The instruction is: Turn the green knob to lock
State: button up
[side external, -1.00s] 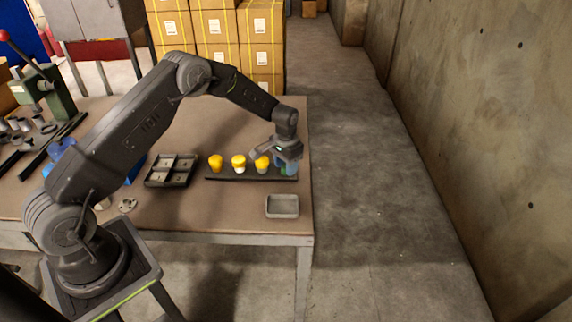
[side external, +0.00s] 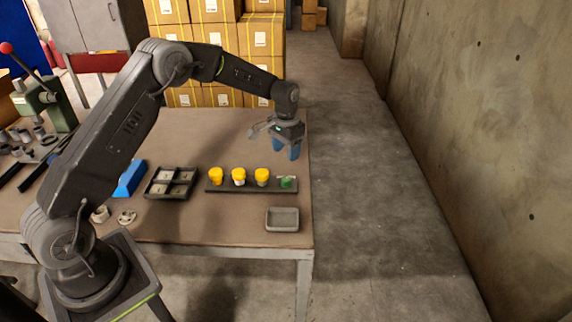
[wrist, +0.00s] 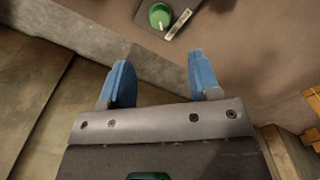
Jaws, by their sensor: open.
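The green knob (side external: 287,183) sits at the right end of a dark strip (side external: 225,187) on the table, beside the yellow-topped pieces. In the wrist view the green knob (wrist: 159,14) shows at the top, with a pale pointer or label plate (wrist: 178,24) at its lower right. My gripper (side external: 287,152) is above and behind the knob, apart from it. Its two blue fingers are spread with nothing between them, as the wrist view (wrist: 158,80) also shows. The lettering by the knob is too small to read.
Several yellow-topped pieces (side external: 239,176) stand on the strip left of the knob. A grey tray (side external: 282,219) lies in front, and a dark compartment tray (side external: 171,183) lies to the left. The table's right edge is close to the knob. Boxes (side external: 261,40) are stacked behind.

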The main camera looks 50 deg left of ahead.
jog(key=shift+r, duration=1.5)
jog(key=s+d+r+t, duration=0.1)
jog(key=s+d+r, duration=0.2)
jog(key=s+r, duration=0.5)
jog(key=s+d+r+t, duration=0.2)
jog(key=s+d+r, duration=0.1)
jog(key=s+r, duration=0.55)
jog(key=s+d+t, duration=0.1)
jog(key=s+d, duration=0.1)
jog(key=s, duration=0.7)
jog(key=s+d+r+t, duration=0.1)
jog(key=s+d, duration=0.1)
jog(key=s, duration=0.6)
jog(key=shift+s+r+t, duration=0.3)
jog(key=shift+s, duration=0.05)
